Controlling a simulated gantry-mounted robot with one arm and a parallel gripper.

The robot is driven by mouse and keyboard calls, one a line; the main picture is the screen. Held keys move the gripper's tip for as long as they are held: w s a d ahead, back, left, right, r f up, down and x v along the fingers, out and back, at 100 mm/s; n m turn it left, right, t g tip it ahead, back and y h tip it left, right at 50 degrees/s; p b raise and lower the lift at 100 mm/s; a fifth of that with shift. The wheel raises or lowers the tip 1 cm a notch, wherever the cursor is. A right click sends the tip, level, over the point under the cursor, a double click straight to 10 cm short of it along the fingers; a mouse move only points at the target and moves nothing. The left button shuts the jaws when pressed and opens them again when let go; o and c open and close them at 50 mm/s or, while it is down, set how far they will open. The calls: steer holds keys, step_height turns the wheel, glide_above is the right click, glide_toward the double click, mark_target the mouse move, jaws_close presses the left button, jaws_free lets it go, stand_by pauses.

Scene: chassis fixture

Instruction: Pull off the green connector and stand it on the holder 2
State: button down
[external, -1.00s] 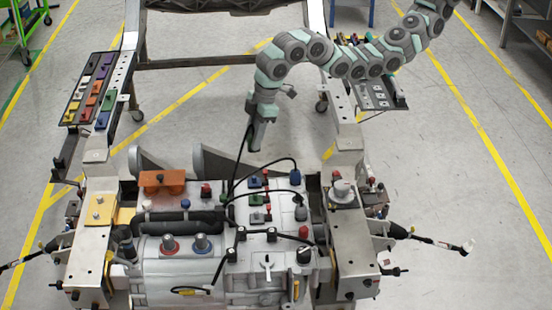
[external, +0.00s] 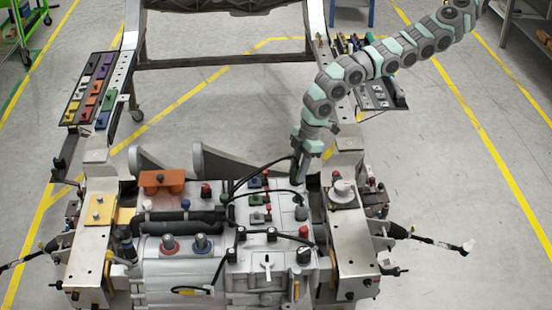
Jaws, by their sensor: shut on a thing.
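My gripper (external: 298,181) points down over the right rear part of the silver chassis unit (external: 205,265). It is shut on the green connector (external: 294,172), at the end of a black cable; the jaws mostly hide it and only a dark greenish edge shows. The cable (external: 254,166) arcs from the jaws down to the left. The jaws hide the spot where a blue-topped post stands. I cannot tell which part is holder 2, or whether the connector touches anything below. A grey round post (external: 301,213) stands just in front of my gripper.
An orange block (external: 162,181) is at the left rear. Open floor lies behind the unit.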

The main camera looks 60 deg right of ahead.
steer(key=shift+s+d+f, duration=0.15)
steer(key=shift+s+f, duration=0.05)
steer(key=shift+f, duration=0.1)
steer(key=b, duration=0.5)
glide_above(298, 195)
step_height(298, 195, down, 4)
steer(key=shift+f, duration=0.25)
steer(key=shift+d+r+p, duration=0.1)
steer(key=shift+r+p, duration=0.2)
steer(key=shift+p, duration=0.5)
steer(key=shift+f, duration=0.1)
steer(key=shift+f+b, duration=1)
steer(key=shift+f, duration=0.15)
steer(key=shift+f+b, duration=0.4)
steer(key=shift+f, duration=0.1)
steer(key=c, duration=0.9)
jaws_free()
steer(key=shift+c, duration=0.2)
